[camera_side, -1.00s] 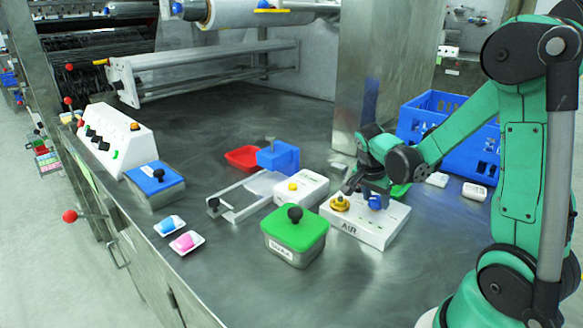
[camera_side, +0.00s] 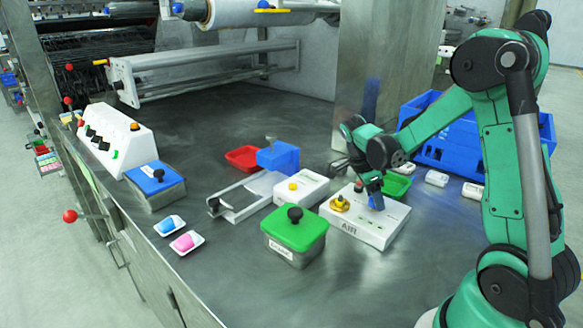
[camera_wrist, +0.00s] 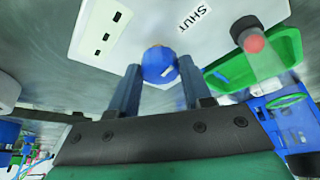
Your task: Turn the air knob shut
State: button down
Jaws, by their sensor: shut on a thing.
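The white box marked AIR (camera_side: 360,226) stands on the metal bench. It carries a yellow knob (camera_side: 340,203) at its left end and a blue knob (camera_side: 376,202) on its top. My gripper (camera_side: 375,193) points down at the blue knob. In the wrist view the blue knob (camera_wrist: 160,63) sits between the two fingertips, and my gripper (camera_wrist: 160,76) is shut on it. The word SHUT is printed on the white panel (camera_wrist: 120,45) beside the knob. The fingers partly hide the knob's sides, and I cannot tell its turn angle.
A dark post with a red top (camera_wrist: 248,36) stands close to the right of my fingers. A green tray (camera_side: 398,186) and blue crate (camera_side: 470,150) lie behind the box. A green-lidded tin (camera_side: 295,232) and white unit (camera_side: 302,187) stand to its left.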

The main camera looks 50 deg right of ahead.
dwell(0.4)
jog(key=shift+c, duration=1.9)
grip_release()
jog(key=shift+v, duration=2.8)
